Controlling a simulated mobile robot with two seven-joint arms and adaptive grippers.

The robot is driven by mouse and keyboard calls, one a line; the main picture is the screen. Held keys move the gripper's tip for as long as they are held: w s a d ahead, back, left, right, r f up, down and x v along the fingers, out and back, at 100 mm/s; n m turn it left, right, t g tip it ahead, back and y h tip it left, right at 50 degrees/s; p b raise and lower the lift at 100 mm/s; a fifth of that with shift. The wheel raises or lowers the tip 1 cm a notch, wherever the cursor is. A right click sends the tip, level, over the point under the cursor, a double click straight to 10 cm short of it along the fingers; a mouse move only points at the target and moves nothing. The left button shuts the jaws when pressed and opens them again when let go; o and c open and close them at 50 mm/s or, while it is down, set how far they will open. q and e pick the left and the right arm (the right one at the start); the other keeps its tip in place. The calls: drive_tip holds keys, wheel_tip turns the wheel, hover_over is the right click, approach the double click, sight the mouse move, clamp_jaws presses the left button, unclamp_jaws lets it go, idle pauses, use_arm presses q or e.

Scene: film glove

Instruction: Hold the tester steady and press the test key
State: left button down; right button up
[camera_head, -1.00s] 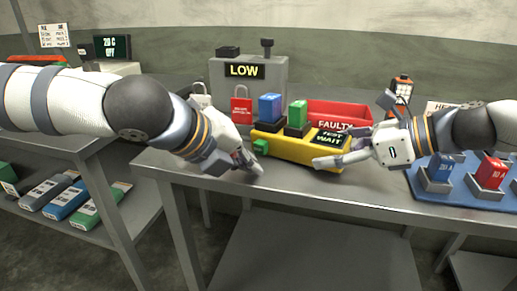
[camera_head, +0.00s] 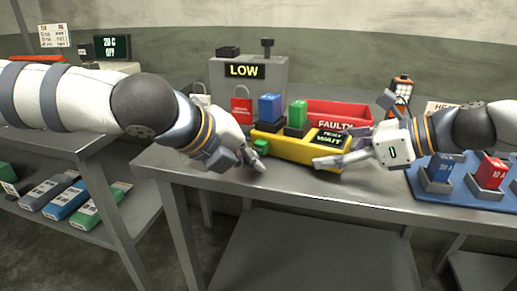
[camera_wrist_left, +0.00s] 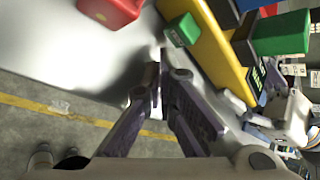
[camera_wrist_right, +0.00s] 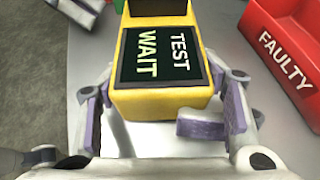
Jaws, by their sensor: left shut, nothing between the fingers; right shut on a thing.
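The yellow tester (camera_head: 292,151) lies on the grey bench with a blue block (camera_head: 270,107) and a green block (camera_head: 297,114) upright in dark sockets on it. Its screen (camera_wrist_right: 160,54) reads "TEST WAIT". The green test key (camera_head: 261,147) sticks out at its left end and also shows in the left wrist view (camera_wrist_left: 183,30). My left gripper (camera_head: 257,166) is shut and empty, just in front of the key and apart from it. My right gripper (camera_head: 330,162) is shut on the tester's screen end, with a finger on each side in the right wrist view (camera_wrist_right: 150,122).
A red bin marked "FAULTY" (camera_head: 340,108) stands behind the tester. A grey box reading "LOW" (camera_head: 270,77) and a red padlock-shaped tag (camera_head: 241,108) are behind it too. A blue tray (camera_head: 440,200) with fuse-like blocks lies at right. The bench's front edge is close below the grippers.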

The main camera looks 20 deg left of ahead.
use_arm(q)
drive_tip(key=shift+w, duration=0.1)
use_arm(e)
drive_tip(key=shift+r, duration=0.1)
idle(0.4)
use_arm(q)
drive_tip(key=shift+w+d, duration=0.1)
drive_tip(key=shift+w, duration=0.2)
drive_tip(key=shift+w+d, duration=0.15)
drive_tip(key=shift+w, duration=0.4)
idle(0.6)
drive_tip(key=shift+s, duration=0.1)
drive_tip(key=shift+s+a, duration=0.25)
drive_tip(key=shift+s, duration=0.6)
drive_tip(key=shift+s+a, duration=0.2)
drive_tip(key=shift+s, duration=0.6)
drive_tip(key=shift+s+a, duration=0.25)
drive_tip(key=shift+s, duration=0.6)
drive_tip(key=shift+s+a, duration=0.2)
drive_tip(key=shift+s, duration=0.6)
